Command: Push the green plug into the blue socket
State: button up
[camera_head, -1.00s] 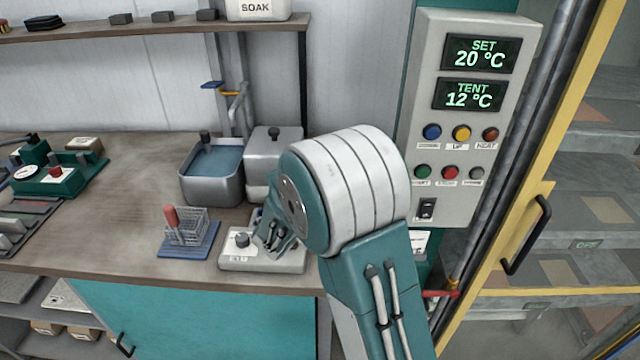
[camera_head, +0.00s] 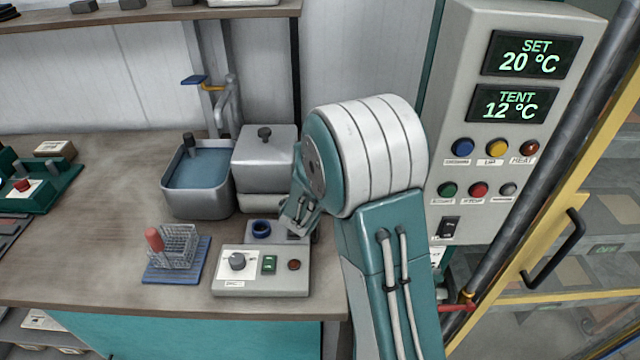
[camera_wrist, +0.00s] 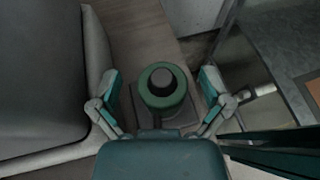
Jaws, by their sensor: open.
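The green plug (camera_wrist: 162,88), round with a dark knob on top, stands on a square grey base in the wrist view. My gripper (camera_wrist: 160,78) is open, with one finger on each side of the plug and a gap on both sides. In the head view my gripper (camera_head: 299,218) is over the back right of the grey control box (camera_head: 262,283), and I cannot make out the plug there. The blue socket (camera_head: 261,229) is a ring on the box's rear part, left of my gripper, and looks empty.
A wire basket with a red handle (camera_head: 178,247) stands on a blue mat left of the box. A water basin (camera_head: 203,182) and a grey lidded tank (camera_head: 265,160) stand behind. The control panel (camera_head: 470,130) is at the right.

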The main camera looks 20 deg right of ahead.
jog(key=shift+s+d, duration=0.15)
jog(key=shift+d, duration=0.2)
jog(key=shift+c, duration=0.4)
jog(key=shift+a, duration=0.35)
jog(key=c, duration=1)
jog(key=shift+a, duration=0.25)
jog(key=shift+c, duration=1.1)
jog(key=shift+d+r, duration=0.1)
jog(key=shift+d, duration=0.1)
